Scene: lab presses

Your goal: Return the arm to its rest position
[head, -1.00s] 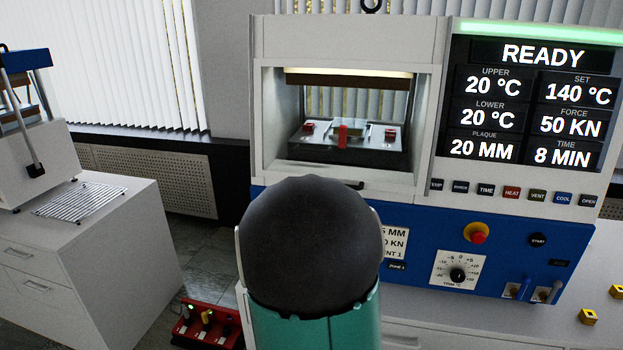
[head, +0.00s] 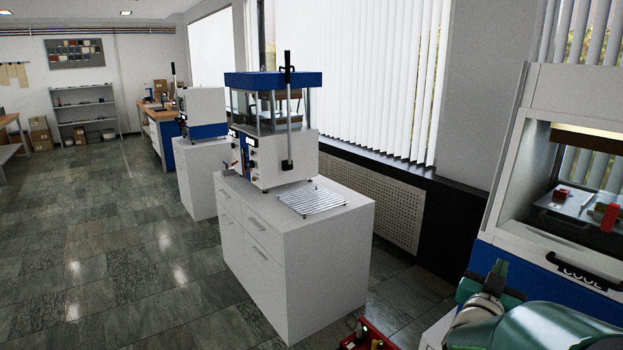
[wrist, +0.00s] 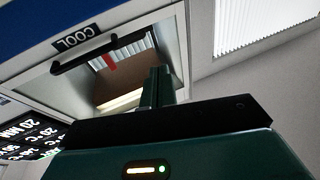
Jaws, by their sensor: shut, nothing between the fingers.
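My gripper shows in the wrist view (wrist: 157,72) as two dark green fingers close together, shut with nothing between them. It is in front of the large press, below its open chamber in the tilted picture. In the head view my green arm is at the lower right corner, in front of the press (head: 545,98). A slim grey-green part of it points up beside the press's blue front. The red block (head: 609,217) sits inside the lit chamber, apart from my arm. The wrist view also shows a red thing (wrist: 109,61) in the chamber.
A white cabinet (head: 320,245) carries a smaller blue-topped press (head: 268,130) and a wire rack (head: 312,200). A red tray (head: 385,340) is at the bottom edge. A black handle (head: 583,272) marked COOL is close to my arm. The tiled floor (head: 110,260) at left is open.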

